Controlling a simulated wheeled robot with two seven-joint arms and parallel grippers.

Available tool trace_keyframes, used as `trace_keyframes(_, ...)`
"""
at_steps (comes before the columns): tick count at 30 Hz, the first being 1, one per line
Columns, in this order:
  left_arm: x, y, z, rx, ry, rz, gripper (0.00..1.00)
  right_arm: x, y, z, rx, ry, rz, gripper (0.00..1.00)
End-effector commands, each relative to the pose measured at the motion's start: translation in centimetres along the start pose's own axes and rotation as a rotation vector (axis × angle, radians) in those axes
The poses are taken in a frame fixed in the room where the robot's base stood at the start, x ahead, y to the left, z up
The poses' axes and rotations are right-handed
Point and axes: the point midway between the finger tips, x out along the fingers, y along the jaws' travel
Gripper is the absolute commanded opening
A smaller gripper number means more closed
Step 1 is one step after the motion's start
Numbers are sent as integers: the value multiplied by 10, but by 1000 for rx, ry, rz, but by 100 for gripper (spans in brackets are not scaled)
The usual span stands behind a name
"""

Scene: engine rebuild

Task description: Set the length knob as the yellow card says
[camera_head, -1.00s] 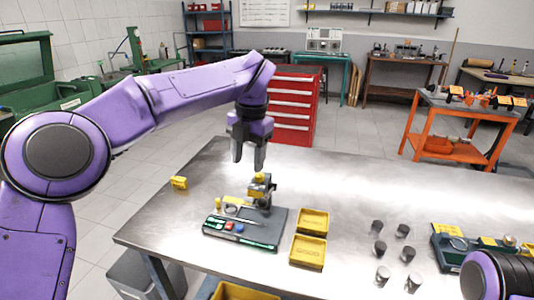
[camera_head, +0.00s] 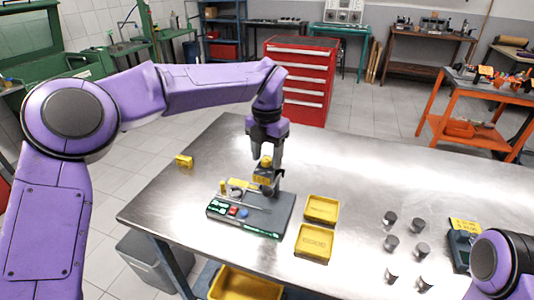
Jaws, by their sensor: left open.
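A grey bench device (camera_head: 283,213) with a green display strip, red and blue buttons and a small upright stand sits on the metal table. A yellow knob-like top (camera_head: 266,162) is on the stand. My left gripper (camera_head: 265,155) is open, pointing down, with its fingertips at this yellow top; I cannot tell whether they touch it. A small yellow block or card (camera_head: 184,161) stands alone on the left of the table. Another yellow card (camera_head: 465,225) shows by a second device at the right. No writing is readable. Which part is the length knob is unclear. My right gripper is out of view.
Two yellow trays (camera_head: 322,209) (camera_head: 313,243) lie right of the device. Several dark metal cylinders (camera_head: 391,243) stand farther right. My right forearm covers the lower right corner. The table (camera_head: 350,170) is clear behind the trays.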

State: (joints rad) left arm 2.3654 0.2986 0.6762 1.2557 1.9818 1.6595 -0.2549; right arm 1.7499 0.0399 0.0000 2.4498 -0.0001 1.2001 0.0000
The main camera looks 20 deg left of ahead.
Motion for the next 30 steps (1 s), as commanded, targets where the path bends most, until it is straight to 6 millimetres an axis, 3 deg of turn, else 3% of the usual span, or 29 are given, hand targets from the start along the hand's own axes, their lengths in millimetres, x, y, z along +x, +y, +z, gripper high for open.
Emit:
trace_keyframes(6, 0, 0, 0, -1, 0, 0, 51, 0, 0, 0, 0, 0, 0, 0)
trace_keyframes(11, 0, 0, 0, -1, 0, 0, 0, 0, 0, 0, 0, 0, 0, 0)
trace_keyframes(20, -1, 0, 0, 22, 0, -2, 0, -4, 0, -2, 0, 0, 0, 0)
trace_keyframes(30, -5, 0, 0, 219, 2, -4, 0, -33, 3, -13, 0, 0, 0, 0)
